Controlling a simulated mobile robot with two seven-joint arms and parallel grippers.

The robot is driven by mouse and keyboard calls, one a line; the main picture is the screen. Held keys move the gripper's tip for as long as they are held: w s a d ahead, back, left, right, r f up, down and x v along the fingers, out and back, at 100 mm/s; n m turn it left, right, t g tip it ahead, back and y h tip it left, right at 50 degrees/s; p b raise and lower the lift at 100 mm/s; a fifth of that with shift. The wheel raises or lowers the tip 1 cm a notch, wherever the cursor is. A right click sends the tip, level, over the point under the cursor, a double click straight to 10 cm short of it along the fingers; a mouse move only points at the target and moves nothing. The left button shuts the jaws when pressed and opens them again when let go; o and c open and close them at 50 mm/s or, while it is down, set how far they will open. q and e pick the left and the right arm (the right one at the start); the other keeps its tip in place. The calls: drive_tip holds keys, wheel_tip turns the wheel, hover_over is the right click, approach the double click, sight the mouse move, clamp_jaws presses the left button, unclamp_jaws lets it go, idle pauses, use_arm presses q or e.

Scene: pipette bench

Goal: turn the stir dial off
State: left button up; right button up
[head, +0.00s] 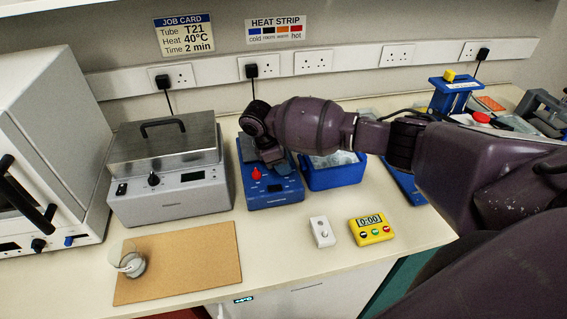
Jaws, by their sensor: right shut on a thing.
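A blue bench device (274,199) with a small display stands in the middle of the bench, between a grey lidded unit and a blue tub. A red dial (256,174) shows on the left of its front panel. My right gripper (276,164) reaches down over the right part of that panel, beside the red dial. It is shut on what looks like the stir dial, but the gripper hides the dial and its setting. My left gripper is not in view.
The grey lidded unit (170,197) stands close on the left, and the blue tub (336,178) close on the right. A white switch box (322,232), a yellow timer (371,229) and a brown mat (200,262) with a glass beaker (130,262) lie in front.

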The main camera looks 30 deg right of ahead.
drive_tip(key=shift+n+t, duration=0.4)
drive_tip(key=shift+n, duration=0.7)
drive_tip(key=o, duration=0.9)
drive_tip(key=shift+b+v, duration=0.45)
drive_tip(key=shift+v, duration=4.95)
drive_tip(key=shift+s+a+f, duration=0.1)
drive_tip(key=shift+a, duration=0.05)
